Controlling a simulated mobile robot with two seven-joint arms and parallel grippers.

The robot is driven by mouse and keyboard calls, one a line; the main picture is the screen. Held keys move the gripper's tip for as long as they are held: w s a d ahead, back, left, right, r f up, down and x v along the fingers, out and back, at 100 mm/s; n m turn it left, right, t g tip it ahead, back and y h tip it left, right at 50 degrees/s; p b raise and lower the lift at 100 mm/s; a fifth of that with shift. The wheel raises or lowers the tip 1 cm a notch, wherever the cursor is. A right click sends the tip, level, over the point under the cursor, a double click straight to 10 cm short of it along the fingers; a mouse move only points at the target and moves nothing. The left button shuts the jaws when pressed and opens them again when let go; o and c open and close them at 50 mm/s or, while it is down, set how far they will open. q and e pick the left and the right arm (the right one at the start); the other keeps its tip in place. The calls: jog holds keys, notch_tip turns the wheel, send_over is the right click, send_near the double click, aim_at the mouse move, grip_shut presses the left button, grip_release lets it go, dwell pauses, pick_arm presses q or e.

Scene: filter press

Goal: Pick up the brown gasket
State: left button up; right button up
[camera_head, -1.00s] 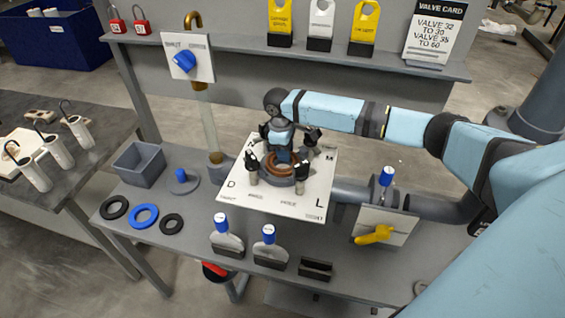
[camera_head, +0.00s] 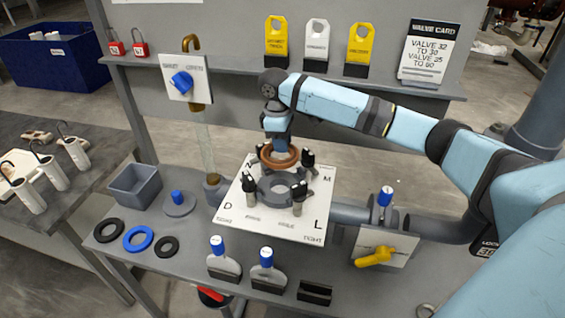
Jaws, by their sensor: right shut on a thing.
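The brown gasket (camera_head: 279,160) is a ring held in my right gripper (camera_head: 278,150), above the far side of the grey round flange. The jaws are shut on it and partly hidden behind the wrist. The grey flange (camera_head: 279,188) sits on the white lettered plate (camera_head: 240,213), with black-topped bolts standing around it. The gasket appears raised clear of the flange; the exact gap is hard to tell. My left gripper is not in view.
Two black rings and a blue ring (camera_head: 138,239) lie at the bench's left front. A grey bin (camera_head: 135,186) stands behind them. Blue-topped holders (camera_head: 222,262) line the front edge. A yellow-handled valve (camera_head: 376,256) is right of the plate. Tags and a valve card (camera_head: 430,50) stand on the shelf.

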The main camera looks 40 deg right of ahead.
notch_tip(320, 180, up, 17)
jog(key=shift+p, duration=0.45)
jog(key=shift+a, duration=0.1)
dwell(1.0)
